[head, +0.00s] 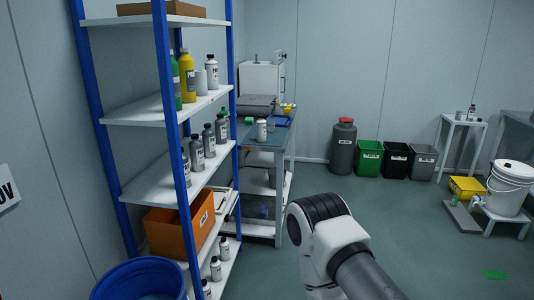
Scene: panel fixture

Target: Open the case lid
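A dark grey, flat, box-like thing (256,104) lies on the bench in the back middle. It may be the case, but it is too small and partly hidden by the shelf post to be sure, and I cannot tell the state of its lid. One of my arms, white and black, shows at the bottom middle, far in front of the bench. No gripper fingers are in view.
A blue-posted shelf (160,109) with bottles and an orange bin (182,222) stands at left. The bench (262,142) holds a white bottle (262,130). A blue tub (150,278) is at bottom left. Bins (394,160) line the back wall.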

